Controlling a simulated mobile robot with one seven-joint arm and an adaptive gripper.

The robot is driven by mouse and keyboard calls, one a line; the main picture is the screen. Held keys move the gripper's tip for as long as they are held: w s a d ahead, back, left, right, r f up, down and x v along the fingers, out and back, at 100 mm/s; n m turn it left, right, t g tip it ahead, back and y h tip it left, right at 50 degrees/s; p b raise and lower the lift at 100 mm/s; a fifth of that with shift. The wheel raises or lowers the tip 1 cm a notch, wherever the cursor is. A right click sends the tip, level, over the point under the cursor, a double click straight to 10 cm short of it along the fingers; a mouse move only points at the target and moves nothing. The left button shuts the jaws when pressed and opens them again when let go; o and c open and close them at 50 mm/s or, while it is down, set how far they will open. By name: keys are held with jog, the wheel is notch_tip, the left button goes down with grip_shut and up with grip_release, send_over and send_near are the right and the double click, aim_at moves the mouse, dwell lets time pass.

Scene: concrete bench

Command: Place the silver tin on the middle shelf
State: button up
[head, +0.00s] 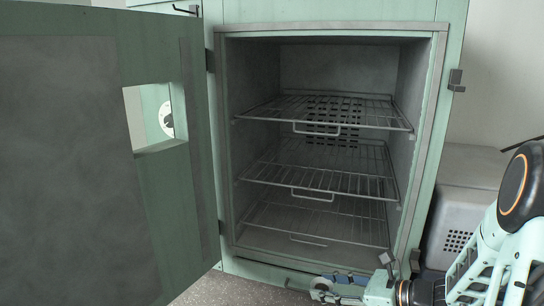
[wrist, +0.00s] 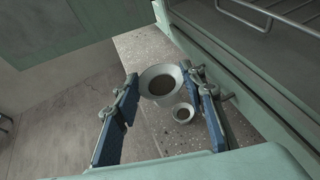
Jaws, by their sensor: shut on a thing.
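The silver tin (wrist: 160,70) is a pale, round, open-topped vessel with a dark inside. It sits between the two blue fingers of my gripper (wrist: 161,80), which is shut on it. In the head view my gripper (head: 335,284) is low at the bottom edge, in front of the cabinet's base, with the tin (head: 321,286) partly hidden by the fingers. The middle shelf (head: 325,180) is a bare wire rack inside the open green cabinet (head: 440,100), above and behind my gripper.
Empty wire racks lie above (head: 330,112) and below (head: 320,220) the middle one. The cabinet door (head: 70,160) stands open at left. A grey box (head: 470,195) is at right.

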notch_tip(320, 180, up, 8)
jog(key=p, duration=0.9)
jog(key=shift+f, duration=0.25)
